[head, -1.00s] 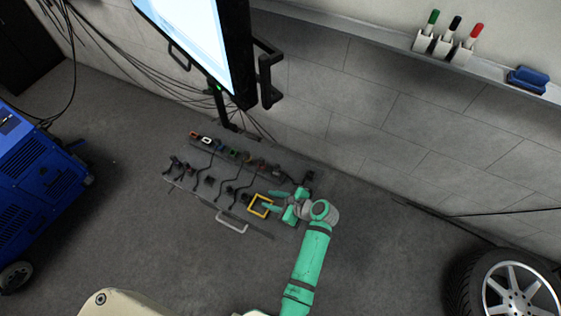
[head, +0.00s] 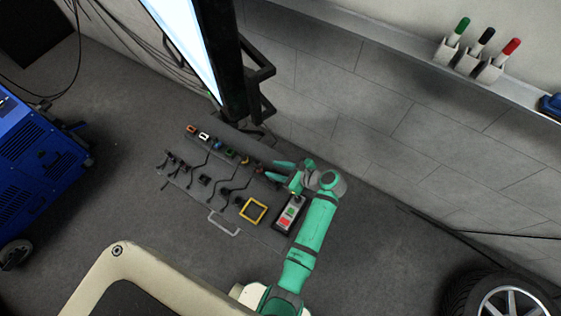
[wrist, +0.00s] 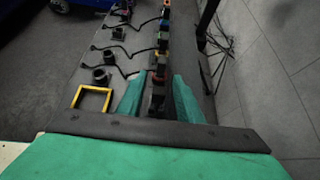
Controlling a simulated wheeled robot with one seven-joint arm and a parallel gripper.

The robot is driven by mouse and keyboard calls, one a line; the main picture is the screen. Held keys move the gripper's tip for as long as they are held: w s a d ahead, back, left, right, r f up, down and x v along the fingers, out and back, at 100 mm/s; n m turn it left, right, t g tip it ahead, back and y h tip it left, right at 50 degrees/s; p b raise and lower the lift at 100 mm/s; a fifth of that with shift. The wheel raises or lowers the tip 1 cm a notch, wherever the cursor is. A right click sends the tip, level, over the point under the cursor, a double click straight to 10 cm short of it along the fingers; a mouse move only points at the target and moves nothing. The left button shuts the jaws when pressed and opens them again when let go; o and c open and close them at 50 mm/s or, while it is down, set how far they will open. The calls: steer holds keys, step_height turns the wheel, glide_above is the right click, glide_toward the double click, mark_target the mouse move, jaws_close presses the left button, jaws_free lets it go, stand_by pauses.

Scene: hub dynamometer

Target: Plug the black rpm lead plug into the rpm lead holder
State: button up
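A dark panel (head: 192,187) on the floor carries a row of coloured sockets along its far side and several black plugs and leads on its near side. I cannot tell which of these is the rpm lead plug or the rpm lead holder. My gripper (head: 279,170) is at the right end of the coloured row, its green fingers apart. In the wrist view my gripper (wrist: 158,97) has a black piece (wrist: 157,97) showing between the fingers, with gaps to both. A red-topped black connector (wrist: 157,77) lies just beyond it.
A yellow square frame (head: 253,210) and a box with red and green buttons (head: 289,213) are on the panel's near right. A monitor (head: 205,50) stands behind the panel. A blue machine (head: 35,165) is at left, a wheel (head: 505,295) at right.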

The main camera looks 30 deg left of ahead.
mark_target(260, 165)
steer(key=shift+w+a+f, duration=0.15)
steer(key=shift+w+a, duration=0.05)
steer(key=shift+x, duration=4.25)
jaws_close()
steer(key=shift+r, duration=2.1)
